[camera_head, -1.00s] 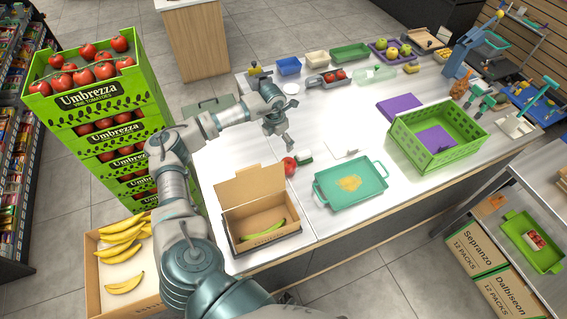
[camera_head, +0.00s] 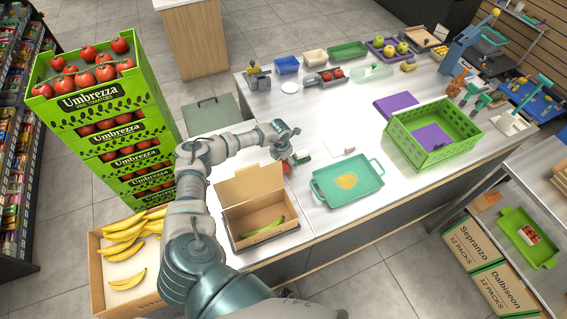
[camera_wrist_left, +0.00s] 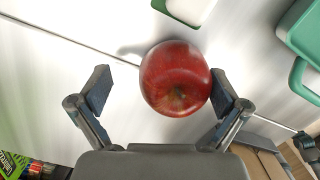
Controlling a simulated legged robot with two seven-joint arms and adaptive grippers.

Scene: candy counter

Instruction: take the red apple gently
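The red apple (camera_wrist_left: 175,78) sits on the white counter, between the two open fingers of my left gripper (camera_wrist_left: 162,92) in the left wrist view. It lies close to the right finger, with a clear gap to the left finger; I cannot tell whether the right finger touches it. In the head view the apple (camera_head: 287,167) is mostly hidden behind my left gripper (camera_head: 288,158), which is low over the counter. My right gripper is not in view.
A cardboard box (camera_head: 281,210) with a green item stands just in front of the apple. A teal tray (camera_head: 376,188) lies to the right, and a green crate (camera_head: 435,165) beyond it. A small green-and-white item (camera_head: 303,157) lies beside the apple.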

